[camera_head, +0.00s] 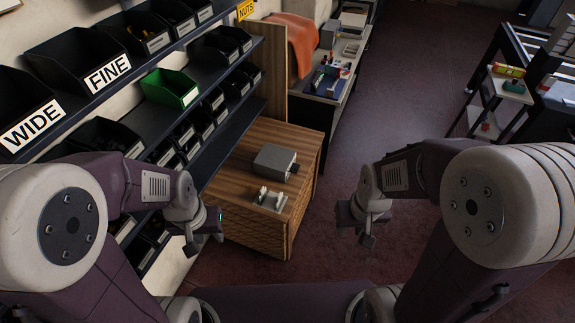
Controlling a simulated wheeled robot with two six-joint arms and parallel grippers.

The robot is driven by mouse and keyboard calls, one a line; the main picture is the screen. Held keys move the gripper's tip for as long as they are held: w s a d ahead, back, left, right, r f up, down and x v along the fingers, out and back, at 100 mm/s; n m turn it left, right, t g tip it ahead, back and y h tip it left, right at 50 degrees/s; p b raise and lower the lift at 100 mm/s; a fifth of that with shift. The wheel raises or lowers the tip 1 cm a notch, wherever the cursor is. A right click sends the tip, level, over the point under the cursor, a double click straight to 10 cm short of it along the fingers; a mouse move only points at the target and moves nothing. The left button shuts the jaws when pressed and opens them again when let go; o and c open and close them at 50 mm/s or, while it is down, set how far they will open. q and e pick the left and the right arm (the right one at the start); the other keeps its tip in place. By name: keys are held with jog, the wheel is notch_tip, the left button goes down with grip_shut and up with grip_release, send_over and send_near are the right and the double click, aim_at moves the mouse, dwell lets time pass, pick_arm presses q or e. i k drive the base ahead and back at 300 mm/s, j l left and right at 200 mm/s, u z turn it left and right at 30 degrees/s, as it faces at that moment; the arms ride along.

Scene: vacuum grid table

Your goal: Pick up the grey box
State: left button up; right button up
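The grey box (274,161) lies on top of a wooden cabinet (231,199) in the middle of the view, with a small dark part on its right side. My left gripper (207,240) is in front of the cabinet's left side, apart from the box and nearer to me. My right gripper (362,232) hangs to the right of the cabinet, over the floor and apart from the box. Both grippers are small and dark here, and I cannot tell how far their fingers are open. I see nothing held in either.
A small light fixture (268,199) stands on the cabinet in front of the box. Shelves with black bins and a green bin (170,88) run along the left. A workbench (341,86) stands behind. A trolley (508,90) is at the right. The floor right of the cabinet is clear.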

aim_at(276, 163)
jog(key=i+l+z, duration=0.45)
jog(key=i+l, duration=0.2)
jog(key=i+z, duration=0.2)
jog(key=i, duration=0.3)
